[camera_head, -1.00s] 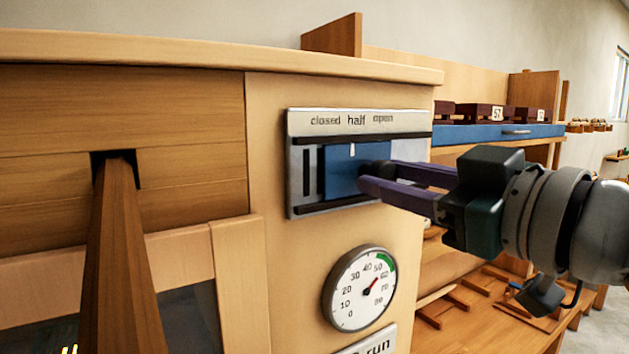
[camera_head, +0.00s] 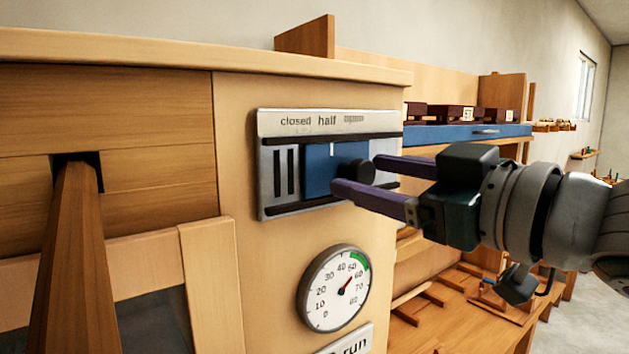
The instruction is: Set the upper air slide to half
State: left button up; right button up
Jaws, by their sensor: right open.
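The air slide is a blue plate (camera_head: 318,175) in a metal frame (camera_head: 268,125) labelled closed, half and open. Its white mark (camera_head: 331,152) stands below the word half, at most slightly to its right. Two dark slots (camera_head: 285,172) show left of the plate. A round black knob (camera_head: 357,171) sticks out of the plate's right part. My right gripper (camera_head: 355,174) is open, coming from the right, with one finger above and right of the knob and the other below it. Contact with the knob cannot be told. My left gripper is out of view.
A round dial gauge (camera_head: 334,288) sits below the slide, with a partly cut-off "run" plate (camera_head: 346,341) under it. A wooden beam (camera_head: 72,260) juts out at the left. Shelves with dark boxes (camera_head: 452,113) stand behind on the right.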

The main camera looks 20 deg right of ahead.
jog(key=b+v, duration=0.4)
jog(key=v, duration=0.5)
jog(key=shift+s, duration=0.3)
jog(key=s+d+f+m+g+h+p, duration=0.4)
jog(key=s+f+m+g+h+p, duration=0.3)
jog(key=f, duration=0.3)
jog(key=s+a+f+n+g+y+p, duration=0.1)
jog(key=s+a+f+g+p, duration=0.3)
jog(key=s, duration=0.6)
jog(key=shift+s+a+f+g, duration=0.35)
jog(key=shift+a+f+g, duration=0.45)
jog(key=shift+a+g, duration=0.3)
